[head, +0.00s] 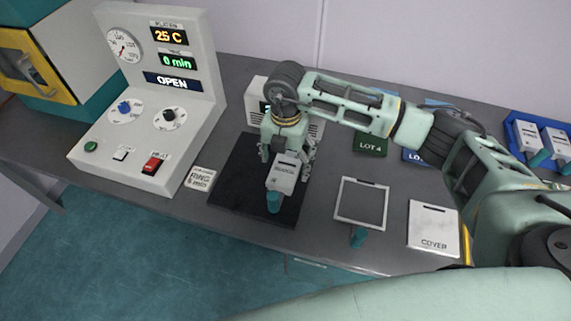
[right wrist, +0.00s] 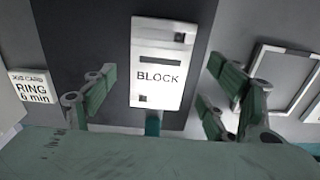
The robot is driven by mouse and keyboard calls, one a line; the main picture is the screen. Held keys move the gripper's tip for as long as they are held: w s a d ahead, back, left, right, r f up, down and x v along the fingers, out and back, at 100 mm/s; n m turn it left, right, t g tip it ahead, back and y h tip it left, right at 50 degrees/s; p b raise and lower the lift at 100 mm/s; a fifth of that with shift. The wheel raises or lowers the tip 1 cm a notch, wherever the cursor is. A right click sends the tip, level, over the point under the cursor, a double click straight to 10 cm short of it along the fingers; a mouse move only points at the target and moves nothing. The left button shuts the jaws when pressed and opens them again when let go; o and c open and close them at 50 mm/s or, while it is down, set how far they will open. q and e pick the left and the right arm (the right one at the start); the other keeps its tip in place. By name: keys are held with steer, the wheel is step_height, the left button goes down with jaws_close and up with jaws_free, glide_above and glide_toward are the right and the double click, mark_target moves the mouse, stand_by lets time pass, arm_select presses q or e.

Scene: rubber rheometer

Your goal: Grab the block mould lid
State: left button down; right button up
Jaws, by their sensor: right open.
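The block mould lid (head: 285,176) is a pale metal plate with a teal handle (head: 273,202) pointing to the front. It lies on a black mat (head: 232,187). In the right wrist view the plate (right wrist: 160,62) is marked BLOCK and shows between the fingers. My right gripper (head: 287,160) is above the plate's back end, its fingers open on either side of it. In the wrist view the open right gripper (right wrist: 158,90) has a gap to the plate on both sides. My left gripper is not in view.
A control panel (head: 150,100) reading 25 C and OPEN stands left. A ring card (head: 201,179) lies beside the mat. A frame with a teal handle (head: 361,203) and a COVER plate (head: 433,228) lie right. A blue tray (head: 513,137) is far right.

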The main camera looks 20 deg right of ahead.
steer(key=shift+a+f, duration=0.1)
steer(key=shift+f, duration=0.85)
steer(key=shift+c, duration=0.3)
steer(key=shift+r, duration=0.1)
steer(key=c, duration=1.9)
